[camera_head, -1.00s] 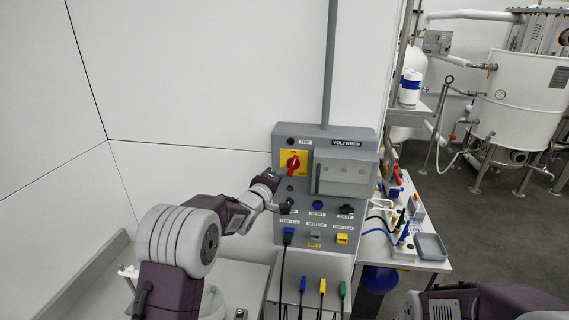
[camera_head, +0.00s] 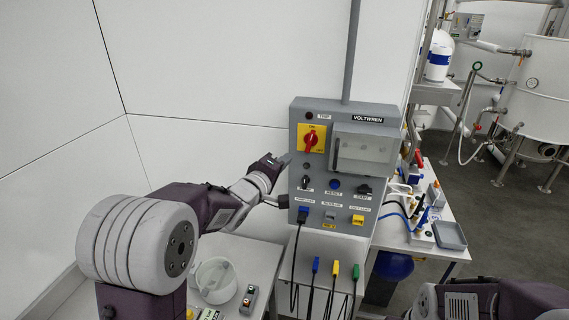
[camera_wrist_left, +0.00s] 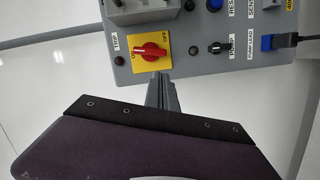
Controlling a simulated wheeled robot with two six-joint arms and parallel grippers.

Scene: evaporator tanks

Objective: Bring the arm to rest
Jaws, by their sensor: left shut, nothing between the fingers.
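My left arm comes in from the lower left in the head view. Its gripper (camera_head: 284,160) is shut and empty, at the left edge of the grey Voltwren control box (camera_head: 343,204), below and left of the red rotary switch (camera_head: 311,140) on its yellow plate. In the left wrist view the shut fingers (camera_wrist_left: 161,88) point at the box just below the red switch handle (camera_wrist_left: 150,51). They look apart from the handle; I cannot tell whether they touch the box. My right arm shows only in part at the lower right of the head view, its gripper out of frame.
Cables with blue, yellow and green plugs (camera_head: 335,268) hang below the box. A bench with a white round vessel (camera_head: 214,281) lies under my left arm. A side table with a grey tray (camera_head: 450,235) stands right of the box. A steel tank (camera_head: 545,90) stands behind.

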